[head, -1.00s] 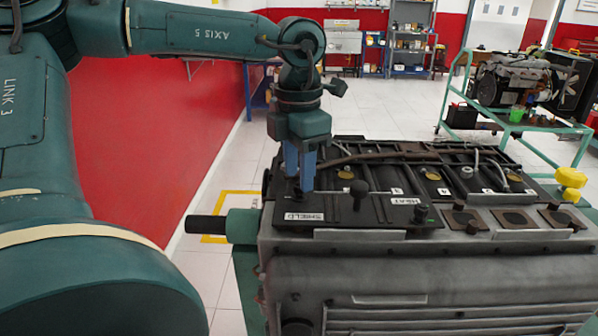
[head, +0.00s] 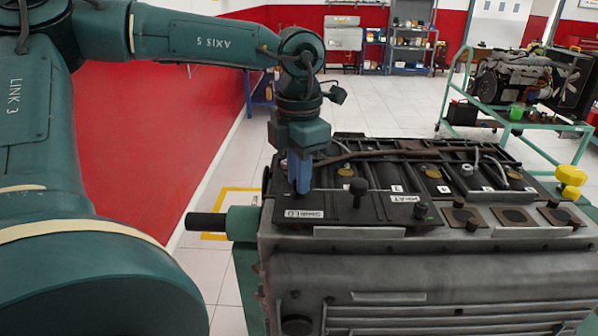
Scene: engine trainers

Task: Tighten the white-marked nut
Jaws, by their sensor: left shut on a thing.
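My left gripper (head: 301,188), with blue fingers, points straight down at the left end of the engine's top. It is shut on a small part just behind the left white label (head: 304,214). The fingers hide nearly all of that part; from its place I take it for the nut, but I see no white mark on it. The engine block (head: 420,268) is grey with a black top plate (head: 385,207). A black knob (head: 359,186) stands to the right of the fingers, apart from them. My right gripper is out of view.
Another dark knob (head: 420,210) and a second white label (head: 408,198) sit further right on the plate. Pipes run along the engine's back. A green cart (head: 535,125) with another engine stands behind right.

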